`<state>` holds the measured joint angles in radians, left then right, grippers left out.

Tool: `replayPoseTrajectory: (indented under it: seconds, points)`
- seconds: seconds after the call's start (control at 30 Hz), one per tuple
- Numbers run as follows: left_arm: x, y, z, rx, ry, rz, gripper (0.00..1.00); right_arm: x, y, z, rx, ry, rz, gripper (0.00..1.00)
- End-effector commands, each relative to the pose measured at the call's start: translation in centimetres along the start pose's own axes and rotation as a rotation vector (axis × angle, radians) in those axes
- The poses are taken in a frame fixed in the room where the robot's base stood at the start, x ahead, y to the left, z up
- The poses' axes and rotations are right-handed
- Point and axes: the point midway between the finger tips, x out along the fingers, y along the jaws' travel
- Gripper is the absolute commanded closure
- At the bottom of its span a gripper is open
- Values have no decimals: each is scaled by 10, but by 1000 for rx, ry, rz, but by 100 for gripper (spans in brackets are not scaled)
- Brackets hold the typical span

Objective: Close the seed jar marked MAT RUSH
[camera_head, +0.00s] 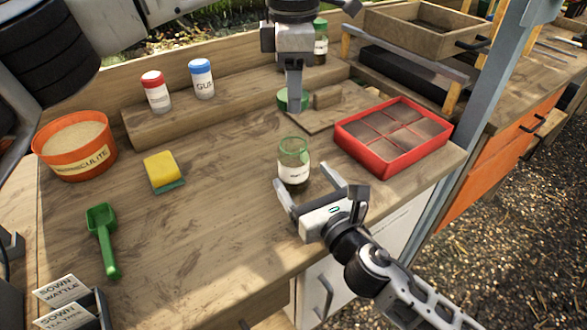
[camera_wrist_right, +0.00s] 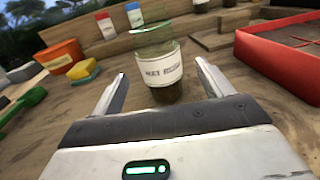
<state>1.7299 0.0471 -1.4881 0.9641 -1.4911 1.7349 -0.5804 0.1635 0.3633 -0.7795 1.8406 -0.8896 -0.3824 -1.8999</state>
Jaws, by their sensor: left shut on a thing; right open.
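An open glass jar (camera_head: 294,163) with a green rim and a white label stands upright on the bench. In the right wrist view the label on this jar (camera_wrist_right: 162,68) starts with MAT; the rest is blurred. My right gripper (camera_head: 305,180) is open, its fingers pointing at the jar from the front, with the jar at the fingertips and gaps either side. My left gripper (camera_head: 294,88) points down behind the jar, shut on a green lid (camera_head: 291,101) near a wooden board (camera_head: 327,114). I cannot tell whether the lid touches the board.
A red divided tray (camera_head: 397,167) stands right of the jar. Another green-lidded jar (camera_head: 320,45) is behind my left gripper. A yellow sponge (camera_head: 161,169), a green scoop (camera_head: 104,240) and an orange tub (camera_head: 74,160) are left. The bench between sponge and jar is clear.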

Motion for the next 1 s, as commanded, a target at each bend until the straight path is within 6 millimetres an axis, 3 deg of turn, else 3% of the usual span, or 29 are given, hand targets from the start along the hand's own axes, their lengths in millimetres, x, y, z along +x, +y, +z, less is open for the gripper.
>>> replayPoseTrajectory:
  seconds: [0.2,0.4,0.83,1.0]
  points:
    - [0,0,0,0,0,0,76,43,0,2,1,-2,0,21]
    - [0,0,0,0,0,0,76,66,0,1,0,-1,0,21]
    - [0,0,0,1,0,0,76,72,0,0,1,0,1,21]
    - [0,0,0,1,0,0,76,72,0,0,1,0,1,69]
